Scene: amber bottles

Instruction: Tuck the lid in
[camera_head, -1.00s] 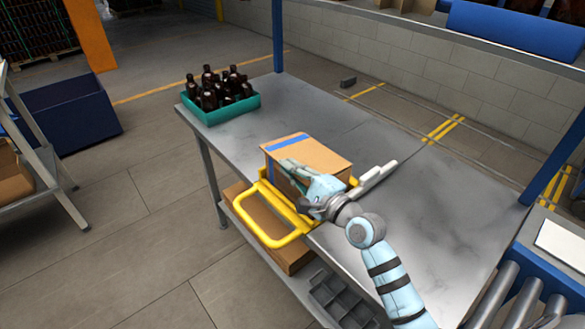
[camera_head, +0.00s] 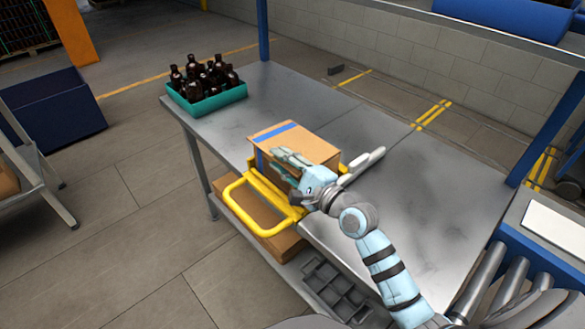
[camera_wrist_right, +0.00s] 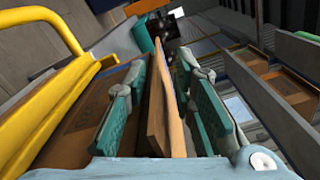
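A cardboard box (camera_head: 315,148) with blue tape across its top stands at the front edge of the grey metal table, against a yellow frame (camera_head: 236,207). My right gripper (camera_head: 287,164) is at the box's near upper edge and hides part of its front. In the right wrist view, the right gripper's teal fingers (camera_wrist_right: 165,100) stand apart, with an upright cardboard panel (camera_wrist_right: 158,112) between them. A gap shows on the left finger's side; contact on the right side is unclear. Whether this panel is the lid's flap is unclear. My left gripper is in neither view.
A teal crate (camera_head: 210,104) of amber bottles stands at the table's far left corner. A pale bar (camera_head: 362,166) lies just right of the box. Bare tabletop (camera_head: 420,190) extends to the right, toward rollers (camera_head: 497,287). A lower shelf holds flat cardboard (camera_head: 275,240).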

